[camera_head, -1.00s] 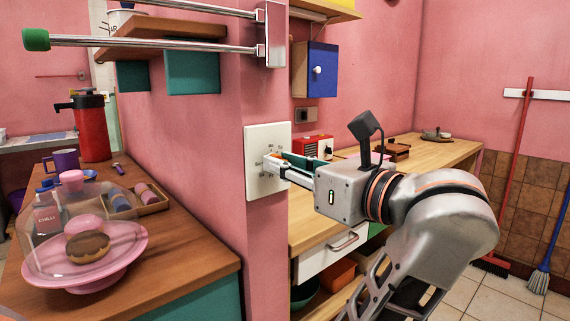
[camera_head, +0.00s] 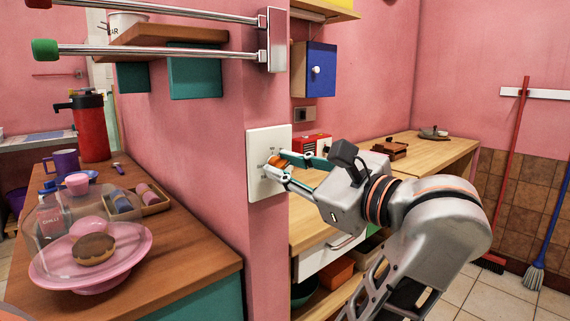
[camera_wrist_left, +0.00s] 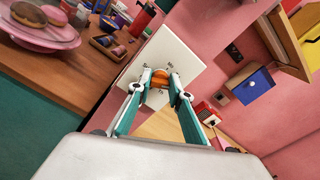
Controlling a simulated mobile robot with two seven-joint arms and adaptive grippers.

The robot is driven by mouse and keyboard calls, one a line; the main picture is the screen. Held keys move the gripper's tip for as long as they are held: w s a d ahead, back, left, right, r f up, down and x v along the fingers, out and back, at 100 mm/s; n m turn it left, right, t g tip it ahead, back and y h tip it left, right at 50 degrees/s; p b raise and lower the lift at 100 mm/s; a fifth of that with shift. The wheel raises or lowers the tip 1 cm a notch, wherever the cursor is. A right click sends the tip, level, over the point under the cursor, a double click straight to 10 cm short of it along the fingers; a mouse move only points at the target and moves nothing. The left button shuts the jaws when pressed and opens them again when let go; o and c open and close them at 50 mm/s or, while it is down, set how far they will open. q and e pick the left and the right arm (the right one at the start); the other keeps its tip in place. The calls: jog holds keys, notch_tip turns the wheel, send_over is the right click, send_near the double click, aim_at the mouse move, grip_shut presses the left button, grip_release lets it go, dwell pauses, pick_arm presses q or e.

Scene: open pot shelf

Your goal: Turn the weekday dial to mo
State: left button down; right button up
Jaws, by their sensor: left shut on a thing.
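The weekday dial is a white plate (camera_head: 257,183) on the end face of the pink wall, with an orange knob (camera_head: 274,161) in its middle. In the left wrist view the plate (camera_wrist_left: 180,55) looks tilted and the knob (camera_wrist_left: 160,79) sits between the fingertips. My left gripper (camera_head: 279,166) is shut on the knob, one finger on each side, and it also shows in the left wrist view (camera_wrist_left: 160,83). Small dark marks stand around the knob, partly hidden by the fingers. They are too small to read, so I cannot tell which day the dial points to.
A wooden counter (camera_head: 190,262) with a domed pink cake stand (camera_head: 75,280) is at left. Metal rails (camera_head: 160,51) stick out above it. Behind my arm are a wooden worktop (camera_head: 440,148), a red radio (camera_head: 311,144) and a blue cabinet (camera_head: 320,70).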

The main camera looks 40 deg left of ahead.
pick_arm(q)
jog(key=n, duration=0.6)
jog(key=shift+f+n, duration=0.1)
jog(key=shift+n, duration=0.2)
jog(key=n, duration=0.4)
jog(key=shift+b, duration=0.3)
jog(key=shift+n, duration=0.9)
pick_arm(e)
jog(key=shift+w+a+r, duration=0.35)
jog(key=shift+w+r, duration=0.05)
jog(key=shift+r, duration=0.2)
jog(key=shift+s+f, duration=0.2)
jog(key=shift+f, duration=0.05)
pick_arm(q)
jog(key=c, duration=1.8)
grip_release()
